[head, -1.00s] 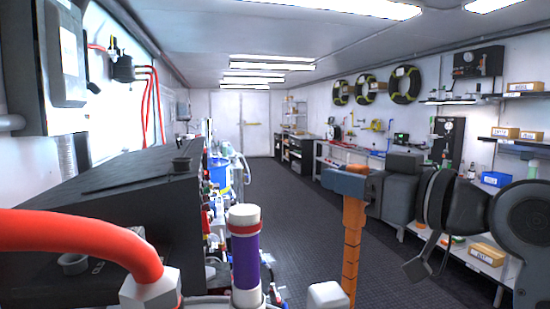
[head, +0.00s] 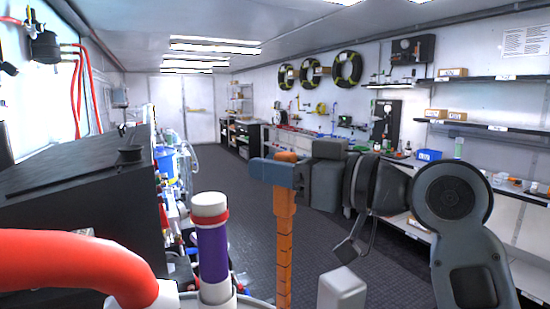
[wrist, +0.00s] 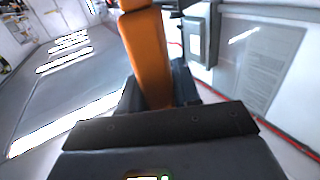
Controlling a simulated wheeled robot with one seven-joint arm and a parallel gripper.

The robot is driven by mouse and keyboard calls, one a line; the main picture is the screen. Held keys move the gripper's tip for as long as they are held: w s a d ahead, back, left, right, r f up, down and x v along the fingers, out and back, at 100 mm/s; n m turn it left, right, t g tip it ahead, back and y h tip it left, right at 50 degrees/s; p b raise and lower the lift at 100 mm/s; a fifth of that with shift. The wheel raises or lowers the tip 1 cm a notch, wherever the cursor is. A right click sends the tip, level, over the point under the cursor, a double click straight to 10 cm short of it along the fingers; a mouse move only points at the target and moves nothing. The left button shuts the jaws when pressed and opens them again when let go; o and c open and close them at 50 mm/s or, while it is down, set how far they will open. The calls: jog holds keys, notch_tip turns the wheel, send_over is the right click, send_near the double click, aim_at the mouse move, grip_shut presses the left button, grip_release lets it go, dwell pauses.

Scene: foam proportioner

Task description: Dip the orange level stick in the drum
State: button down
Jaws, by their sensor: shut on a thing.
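The orange level stick (head: 284,238) is a long, segmented bar hanging upright in the head view. My gripper (head: 279,172) is shut on it near its top end. The stick also shows in the wrist view (wrist: 146,50), standing between my fingers. Its lower end runs down to the picture's bottom edge, so its tip cannot be seen. A pale rounded top (head: 258,303), perhaps the drum's, shows only as a sliver at the bottom, with a purple tube (head: 213,252) standing left of the stick. I cannot tell whether the stick is over an opening.
A thick red hose (head: 75,262) bends down at lower left. A large black tank (head: 75,190) stands behind it. A pale block (head: 342,290) is just right of the stick. Shelves (head: 490,130) and benches line the right wall. The dark floor (head: 235,185) between is clear.

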jog(key=b, duration=0.6)
send_over(288, 307)
jog(key=x, duration=0.2)
jog(key=shift+w+a+f, duration=0.1)
jog(key=shift+f, duration=2.2)
jog(key=shift+w+a+f, duration=0.1)
jog(key=shift+f, duration=2.2)
jog(key=shift+f+b, duration=5.9)
jog(key=shift+f, duration=1.1)
jog(key=shift+r, duration=0.1)
